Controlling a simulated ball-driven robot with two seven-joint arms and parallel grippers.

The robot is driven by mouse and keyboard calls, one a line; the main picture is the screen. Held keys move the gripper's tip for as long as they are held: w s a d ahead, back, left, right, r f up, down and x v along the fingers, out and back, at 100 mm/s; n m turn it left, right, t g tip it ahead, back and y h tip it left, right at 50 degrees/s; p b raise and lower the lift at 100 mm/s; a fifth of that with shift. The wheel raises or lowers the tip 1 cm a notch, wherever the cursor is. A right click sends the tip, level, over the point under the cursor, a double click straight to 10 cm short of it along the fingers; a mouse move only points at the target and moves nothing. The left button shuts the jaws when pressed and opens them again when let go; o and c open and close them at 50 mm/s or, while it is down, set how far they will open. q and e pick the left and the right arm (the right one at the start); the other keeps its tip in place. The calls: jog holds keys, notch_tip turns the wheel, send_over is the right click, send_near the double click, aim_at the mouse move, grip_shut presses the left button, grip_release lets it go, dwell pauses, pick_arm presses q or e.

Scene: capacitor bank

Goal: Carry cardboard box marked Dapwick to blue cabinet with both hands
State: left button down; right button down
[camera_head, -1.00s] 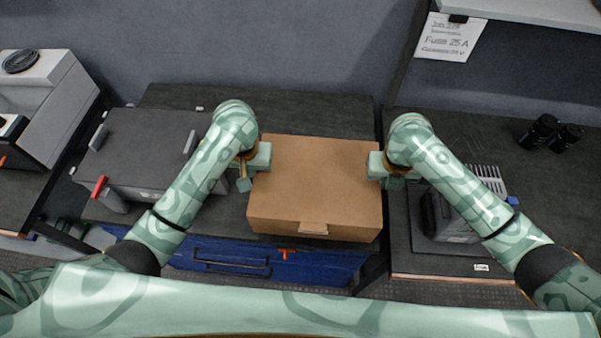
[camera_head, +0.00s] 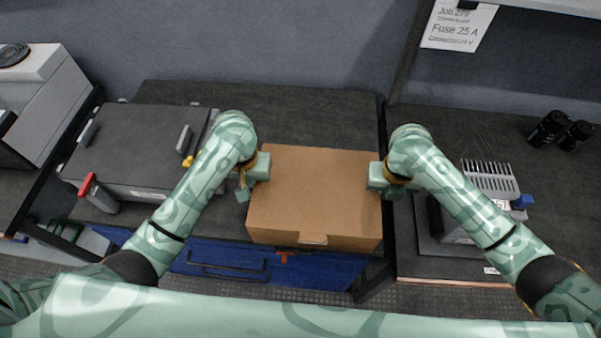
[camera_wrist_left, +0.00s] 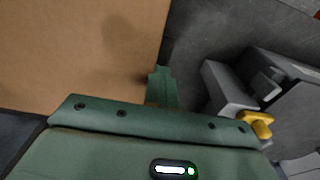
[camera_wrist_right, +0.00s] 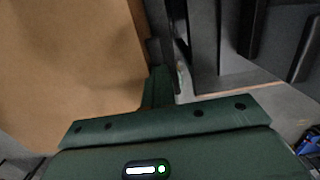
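A plain brown cardboard box (camera_head: 315,195) is between my two hands in the head view. No Dapwick marking is legible. My left gripper (camera_head: 250,178) is against its left side, and my right gripper (camera_head: 385,180) is against its right side. In the left wrist view a green finger (camera_wrist_left: 161,88) lies along the box edge; the right wrist view shows the same at the other side (camera_wrist_right: 159,88). Neither view shows a clear gap between fingers. The blue cabinet (camera_head: 225,260) shows its front and handle below the box. Whether the box touches the dark top is unclear.
A grey case (camera_head: 135,150) with a red handle (camera_head: 88,185) stands left of the box. A finned device (camera_head: 488,180) and two black cylinders (camera_head: 555,130) are on the right counter. A dark surface (camera_head: 310,112) behind the box is clear up to the grey wall.

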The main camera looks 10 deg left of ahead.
pick_arm(q)
jog(key=c, duration=1.8)
grip_release()
jog(key=shift+a+r, duration=0.15)
jog(key=shift+a, duration=0.2)
pick_arm(e)
jog(key=shift+d+r, duration=0.15)
jog(key=shift+d, duration=0.4)
pick_arm(q)
jog(key=shift+o, duration=0.2)
jog(key=shift+a, duration=0.25)
pick_arm(e)
jog(key=c, duration=1.8)
grip_release()
jog(key=shift+d, duration=0.1)
jog(key=shift+o, duration=0.2)
pick_arm(q)
notch_tip(320, 180, up, 7)
jog(key=shift+s+r, duration=0.2)
jog(key=shift+s, duration=0.1)
pick_arm(e)
notch_tip(320, 180, up, 12)
jog(key=s, duration=0.1)
